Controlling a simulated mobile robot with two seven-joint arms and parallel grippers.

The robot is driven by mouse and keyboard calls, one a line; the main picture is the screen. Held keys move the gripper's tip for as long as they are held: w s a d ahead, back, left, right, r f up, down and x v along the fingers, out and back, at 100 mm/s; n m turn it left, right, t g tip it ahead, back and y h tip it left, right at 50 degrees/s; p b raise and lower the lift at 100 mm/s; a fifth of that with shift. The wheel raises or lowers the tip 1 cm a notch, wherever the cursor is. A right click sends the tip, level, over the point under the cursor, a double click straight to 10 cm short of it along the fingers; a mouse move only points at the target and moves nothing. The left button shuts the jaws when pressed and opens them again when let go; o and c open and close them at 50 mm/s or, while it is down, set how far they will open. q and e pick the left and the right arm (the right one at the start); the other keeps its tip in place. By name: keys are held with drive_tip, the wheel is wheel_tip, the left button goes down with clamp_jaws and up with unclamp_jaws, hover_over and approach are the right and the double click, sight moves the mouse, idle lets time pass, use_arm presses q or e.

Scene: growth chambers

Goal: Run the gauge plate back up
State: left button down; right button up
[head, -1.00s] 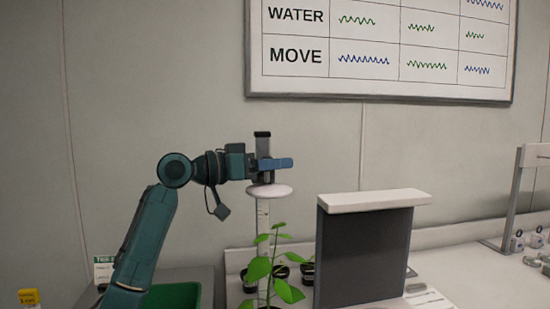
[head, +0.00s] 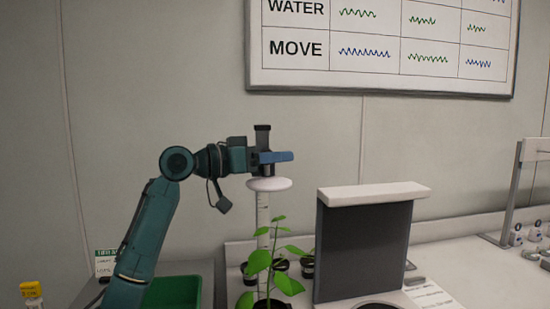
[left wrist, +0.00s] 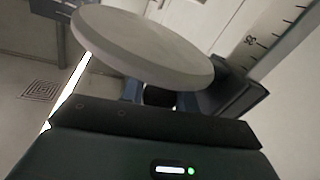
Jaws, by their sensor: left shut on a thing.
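The gauge plate (head: 268,184) is a white round disc beside an upright clear post (head: 263,215) with scale marks. It is level, above the top leaves of a green potted plant (head: 258,261). My left gripper (head: 270,157) is just above the plate, shut on a part of the gauge at the post; the jaws hide most of what they hold. In the left wrist view the plate (left wrist: 145,45) is a large grey disc in front of the jaws, with the marked scale (left wrist: 262,42) to its right. My right gripper is not in view.
A dark panel with a white top (head: 373,194) stands right of the plant. A green bin (head: 175,291) is below my left arm. Small pots stand behind the plant. A white chart board (head: 380,82) hangs on the wall.

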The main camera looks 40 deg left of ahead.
use_arm(q)
drive_tip(key=shift+r+p, duration=0.3)
drive_tip(key=shift+r, duration=0.15)
wheel_tip(320, 180, up, 2)
drive_tip(key=shift+r+p, duration=0.1)
drive_tip(key=shift+p, duration=0.7)
drive_tip(key=shift+a, duration=0.1)
drive_tip(key=shift+r, duration=0.1)
drive_tip(key=c, duration=1.3)
unclamp_jaws()
drive_tip(key=shift+c, duration=0.2)
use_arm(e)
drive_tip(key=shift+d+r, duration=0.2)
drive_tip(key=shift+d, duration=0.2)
